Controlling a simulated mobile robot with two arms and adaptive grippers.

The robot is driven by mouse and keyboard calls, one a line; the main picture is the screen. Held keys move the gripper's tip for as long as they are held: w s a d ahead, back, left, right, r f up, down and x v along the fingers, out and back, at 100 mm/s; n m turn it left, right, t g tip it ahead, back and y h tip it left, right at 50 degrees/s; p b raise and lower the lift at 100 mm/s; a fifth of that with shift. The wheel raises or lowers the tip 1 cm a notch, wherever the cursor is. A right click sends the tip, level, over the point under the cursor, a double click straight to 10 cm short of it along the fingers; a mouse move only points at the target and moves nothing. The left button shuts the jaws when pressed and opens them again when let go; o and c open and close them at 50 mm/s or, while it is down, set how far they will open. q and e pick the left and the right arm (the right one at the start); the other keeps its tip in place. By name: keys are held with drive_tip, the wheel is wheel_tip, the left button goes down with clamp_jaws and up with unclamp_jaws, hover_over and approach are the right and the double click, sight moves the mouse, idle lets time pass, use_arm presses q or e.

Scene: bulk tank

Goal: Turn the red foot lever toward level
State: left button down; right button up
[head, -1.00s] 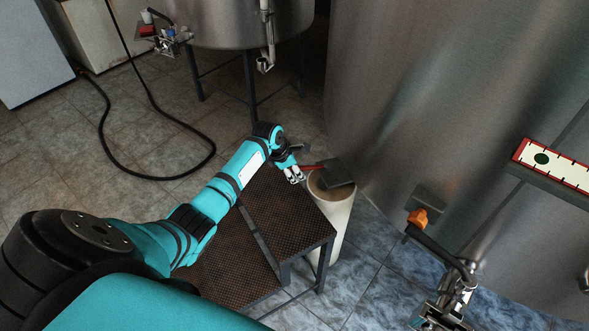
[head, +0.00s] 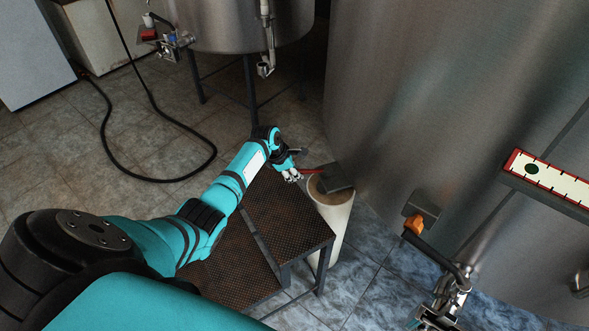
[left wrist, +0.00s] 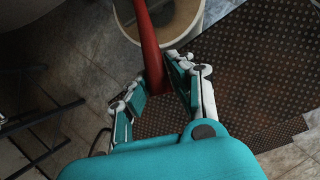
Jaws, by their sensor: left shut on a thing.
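The red foot lever (head: 312,170) shows as a short red bar between my left gripper (head: 291,174) and a dark grey plate (head: 338,177) at the base of the big steel tank. In the left wrist view the red lever (left wrist: 147,45) runs down from the top edge to between the fingers of my left gripper (left wrist: 157,85). The gripper is shut on it near its end. The fingers hide part of the lever's end. A white scale (head: 550,181) with a red edge and a dark green dot sits on the tank at right. My right gripper is not in view.
A white cylinder (head: 333,222) stands under the lever and plate. A perforated brown metal step (head: 285,215) lies below my left arm. An orange-handled valve (head: 413,225) projects from the tank. A black hose (head: 105,130) lies on the tiled floor.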

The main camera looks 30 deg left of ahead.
use_arm(q)
drive_tip(key=w+a+m+b, duration=0.1)
drive_tip(key=m+b, duration=0.1)
drive_tip(key=w+a+m+h+b, duration=0.1)
drive_tip(key=w+m+b, duration=0.1)
drive_tip(key=b, duration=0.1)
drive_tip(key=shift+w+a+r+g, duration=0.15)
drive_tip(key=shift+a+g, duration=0.2)
drive_tip(key=shift+g, duration=0.05)
drive_tip(key=c, duration=1.1)
unclamp_jaws()
drive_tip(key=v, duration=1.1)
drive_tip(key=shift+s+a+r, duration=0.25)
drive_tip(key=shift+r, duration=0.05)
